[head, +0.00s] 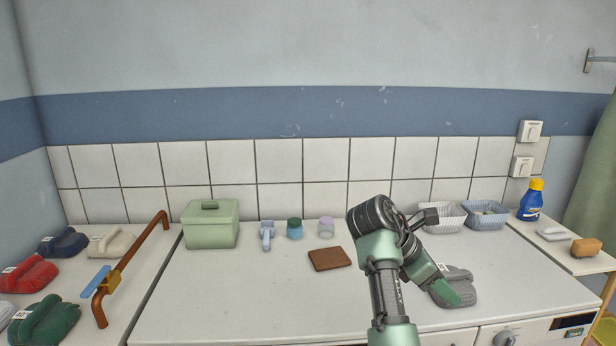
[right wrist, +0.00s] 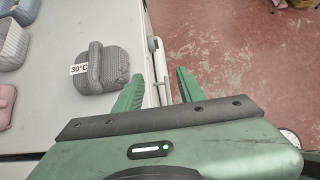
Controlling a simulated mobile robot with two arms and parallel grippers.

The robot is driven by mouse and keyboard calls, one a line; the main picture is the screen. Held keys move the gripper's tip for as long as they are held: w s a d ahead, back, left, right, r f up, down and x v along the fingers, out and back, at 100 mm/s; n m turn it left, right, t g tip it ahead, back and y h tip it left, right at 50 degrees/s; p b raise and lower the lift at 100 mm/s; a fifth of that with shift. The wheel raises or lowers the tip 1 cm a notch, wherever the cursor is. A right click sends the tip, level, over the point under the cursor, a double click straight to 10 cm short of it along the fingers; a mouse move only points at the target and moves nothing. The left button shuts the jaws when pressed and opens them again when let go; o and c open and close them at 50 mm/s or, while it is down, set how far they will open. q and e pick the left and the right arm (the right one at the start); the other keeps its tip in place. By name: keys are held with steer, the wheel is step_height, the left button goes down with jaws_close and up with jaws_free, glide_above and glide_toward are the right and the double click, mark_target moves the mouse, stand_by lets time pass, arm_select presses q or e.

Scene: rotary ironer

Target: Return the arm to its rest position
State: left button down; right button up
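My right arm rises in the head view and bends down, with the right gripper (head: 446,286) over the front right of the white counter. In the right wrist view the right gripper (right wrist: 158,86) has its two green fingers spread apart with nothing between them. A grey knitted bundle (right wrist: 102,68) with a 30°C tag lies on the counter left of the fingers, apart from them. In the head view the gripper partly covers this grey bundle (head: 460,278). My left gripper is not in view.
A green lidded box (head: 210,230), small jars (head: 294,228) and a brown pad (head: 329,259) stand on the counter. Two baskets (head: 485,214) and a blue bottle (head: 531,204) are at the back right. Coloured bundles (head: 45,318) and a bent copper pipe (head: 136,255) are at left.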

steer(key=s+d+f+m+t+y, duration=0.15)
steer(key=s+f+m, duration=0.45)
steer(key=f, duration=0.6)
steer(key=s+d+f+m+y, duration=0.1)
steer(key=s+f+m+y, duration=0.15)
steer(key=s+f, duration=0.75)
steer(key=s+a+f+m+t+y, duration=0.1)
steer(key=s+a+f+m+y, duration=0.25)
steer(key=s, duration=0.55)
steer(key=s+a+f+m+y, duration=0.1)
steer(key=s+a+m+y, duration=0.1)
steer(key=s+a+m, duration=0.6)
step_height(320, 180, down, 24)
steer(key=s+d+n+g, duration=0.1)
steer(key=s+d+n, duration=0.1)
steer(key=n, duration=0.1)
steer(key=s+d+f+g, duration=0.1)
steer(key=s+d+f, duration=0.2)
steer(key=s+f, duration=1.4)
steer(key=shift+s+f+n, duration=0.3)
steer(key=shift+s+f, duration=0.1)
steer(key=shift+f, duration=0.15)
